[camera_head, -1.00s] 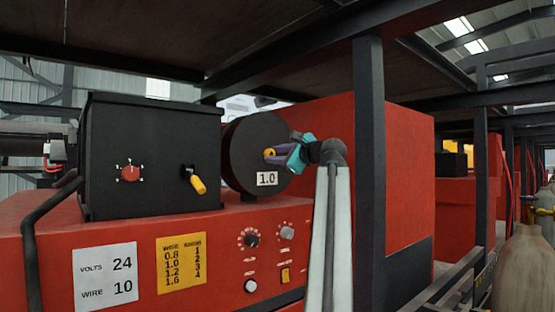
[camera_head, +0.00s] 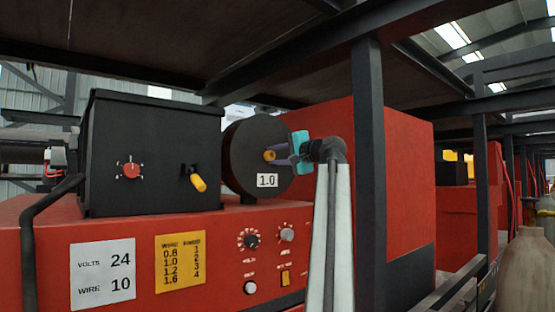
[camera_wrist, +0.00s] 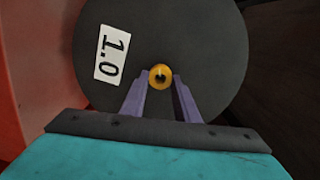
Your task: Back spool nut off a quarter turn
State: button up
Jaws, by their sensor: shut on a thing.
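The spool (camera_head: 250,150) is a black disc with a white "1.0" label, standing on the red machine beside the black box. The spool nut (camera_head: 269,155) is a small yellow-orange knob at the spool's centre. In the wrist view the nut (camera_wrist: 160,76) has a dark mark on its face and sits between the tips of my purple fingers. My gripper (camera_head: 274,156), with a teal body, reaches in from the right and is shut on the nut. In the wrist view the "1.0" label (camera_wrist: 112,53) lies left of the nut.
The red machine (camera_head: 210,240) carries dials and a settings plate (camera_head: 181,262) below the spool. The black box (camera_head: 150,150) with a yellow lever (camera_head: 197,183) stands left of the spool. A dark post (camera_head: 369,170) rises close to the right of my arm.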

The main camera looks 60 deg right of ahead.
jog(key=shift+n, duration=0.5)
jog(key=o, duration=1)
jog(key=shift+o, duration=0.2)
jog(key=shift+s, duration=0.2)
jog(key=b+v, duration=0.2)
jog(key=v, duration=1.1)
jog(key=shift+s+a, duration=0.2)
